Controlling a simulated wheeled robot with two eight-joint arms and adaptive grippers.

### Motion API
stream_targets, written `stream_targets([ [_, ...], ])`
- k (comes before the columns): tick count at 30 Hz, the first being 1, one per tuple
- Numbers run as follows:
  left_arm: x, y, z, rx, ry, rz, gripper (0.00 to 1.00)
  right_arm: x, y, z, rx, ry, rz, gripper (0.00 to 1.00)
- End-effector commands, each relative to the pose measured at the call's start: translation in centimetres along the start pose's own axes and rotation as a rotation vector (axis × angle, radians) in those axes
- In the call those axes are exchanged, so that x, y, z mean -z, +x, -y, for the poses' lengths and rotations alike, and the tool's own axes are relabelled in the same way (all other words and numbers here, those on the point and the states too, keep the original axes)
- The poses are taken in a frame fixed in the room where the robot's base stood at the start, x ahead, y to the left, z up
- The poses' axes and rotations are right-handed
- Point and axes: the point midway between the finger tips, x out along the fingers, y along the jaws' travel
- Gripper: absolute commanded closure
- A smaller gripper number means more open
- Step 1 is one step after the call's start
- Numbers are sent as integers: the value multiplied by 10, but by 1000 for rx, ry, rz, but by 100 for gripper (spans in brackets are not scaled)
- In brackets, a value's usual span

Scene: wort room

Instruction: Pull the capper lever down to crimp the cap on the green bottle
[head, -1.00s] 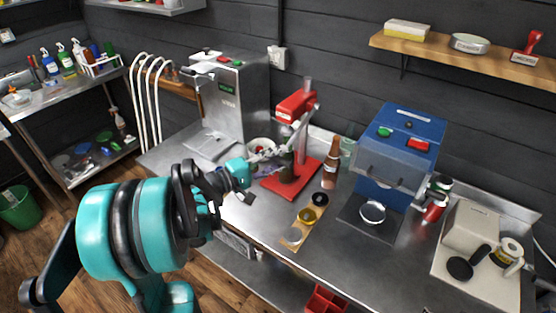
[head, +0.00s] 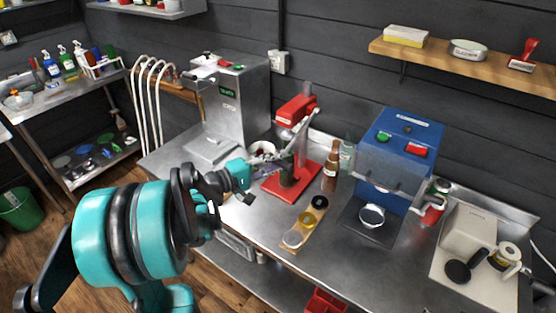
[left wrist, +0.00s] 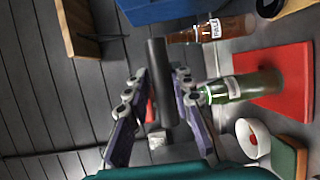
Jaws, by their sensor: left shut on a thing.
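The red bottle capper (head: 297,109) stands on the bench on its flat red base (head: 276,188), which also shows in the left wrist view (left wrist: 290,78). My left gripper (head: 268,160) is in front of the capper, shut on the dark cylindrical lever handle (left wrist: 158,70), which lies between its fingers in the left wrist view. The green bottle (left wrist: 232,88) stands on the red base, beside my fingers in that view. In the head view the green bottle (head: 287,176) is small and partly hidden. Whether its cap is crimped cannot be told. My right gripper is not in view.
A brown bottle (head: 331,170) stands just right of the capper. A wooden strip (head: 289,246) with small round dishes lies in front. A blue machine (head: 402,150) stands to the right, a steel machine (head: 240,100) behind to the left.

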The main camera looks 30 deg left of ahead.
Motion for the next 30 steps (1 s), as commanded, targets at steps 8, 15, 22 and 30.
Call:
stream_targets([
  [8, -4, -7, -32, 99, -39, 1, 100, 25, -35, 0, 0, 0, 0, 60],
  [15, -6, -12, -80, 272, -112, 3, 100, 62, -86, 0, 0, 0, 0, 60],
  [22, -4, -8, -124, 455, -187, 4, 100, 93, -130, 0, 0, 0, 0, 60],
  [30, 1, 6, -169, 660, -272, 4, 100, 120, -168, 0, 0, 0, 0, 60],
])
